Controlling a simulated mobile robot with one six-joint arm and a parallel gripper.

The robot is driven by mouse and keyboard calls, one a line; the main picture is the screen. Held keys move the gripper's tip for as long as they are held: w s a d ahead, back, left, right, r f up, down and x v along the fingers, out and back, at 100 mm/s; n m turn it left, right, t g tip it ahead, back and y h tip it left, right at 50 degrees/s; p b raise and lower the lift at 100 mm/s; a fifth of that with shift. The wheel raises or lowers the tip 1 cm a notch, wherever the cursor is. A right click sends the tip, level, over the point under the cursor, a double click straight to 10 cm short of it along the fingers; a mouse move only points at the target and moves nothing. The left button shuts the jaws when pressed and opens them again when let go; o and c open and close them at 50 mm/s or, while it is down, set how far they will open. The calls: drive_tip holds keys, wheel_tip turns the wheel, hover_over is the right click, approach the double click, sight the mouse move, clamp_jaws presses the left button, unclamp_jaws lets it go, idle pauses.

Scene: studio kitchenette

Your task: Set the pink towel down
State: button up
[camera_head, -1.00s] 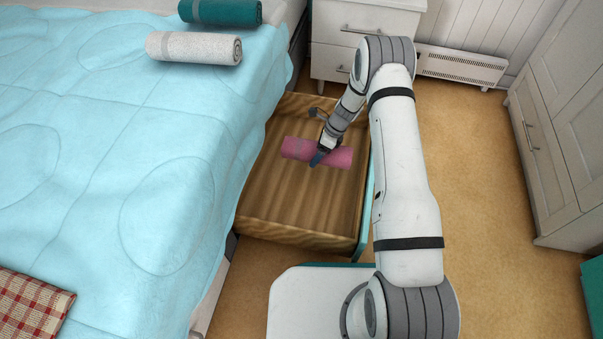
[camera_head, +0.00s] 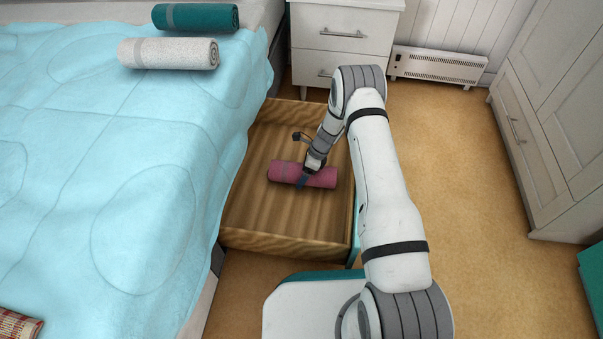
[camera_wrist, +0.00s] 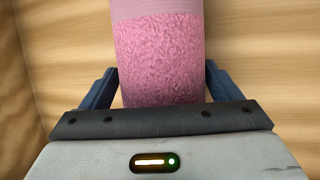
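The pink rolled towel (camera_head: 321,179) is inside the open wooden drawer (camera_head: 262,222) beside the bed, lying level across it. It has a paler band near its left end. My gripper (camera_head: 304,180) reaches down over the towel with its fingers on either side. In the wrist view, the towel (camera_wrist: 160,60) runs between the two dark blue fingers of my gripper (camera_wrist: 161,85), which meet its sides. The fingertips are hidden by the towel. I cannot tell whether the towel's underside touches the drawer floor.
The rest of the drawer is empty. On the blue bed (camera_head: 110,130) lie a teal rolled towel (camera_head: 195,17) and a white one (camera_head: 168,53). A white nightstand (camera_head: 345,40), heater (camera_head: 440,66) and wardrobe (camera_head: 530,130) stand around. The floor at right is clear.

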drive_tip(key=o, duration=0.3)
drive_tip(key=p+v, duration=0.5)
drive_tip(key=v, duration=0.7)
drive_tip(key=shift+a, duration=0.15)
drive_tip(key=s+d+r+n+h, duration=0.1)
drive_tip(key=s+r+n, duration=0.3)
drive_tip(key=r, duration=0.5)
drive_tip(key=s+d+r+n+t, duration=0.1)
drive_tip(key=s+r+n, duration=0.2)
drive_tip(key=r, duration=0.6)
drive_tip(key=s+d+r+n+h, duration=0.1)
drive_tip(key=s+r+n, duration=0.3)
drive_tip(key=r, duration=0.5)
drive_tip(key=s+d+r+n+h, duration=0.1)
drive_tip(key=s+r+n, duration=0.2)
drive_tip(key=s, duration=0.4)
drive_tip(key=s+d+r+n+t+h, duration=0.1)
drive_tip(key=s+r+n, duration=0.2)
drive_tip(key=s, duration=0.4)
drive_tip(key=s+d+r+n+h, duration=0.1)
drive_tip(key=s+r+n, duration=0.2)
drive_tip(key=s, duration=0.5)
drive_tip(key=shift+d+r+n+t, duration=0.3)
drive_tip(key=shift+d+r+n, duration=0.1)
drive_tip(key=shift+r, duration=0.1)
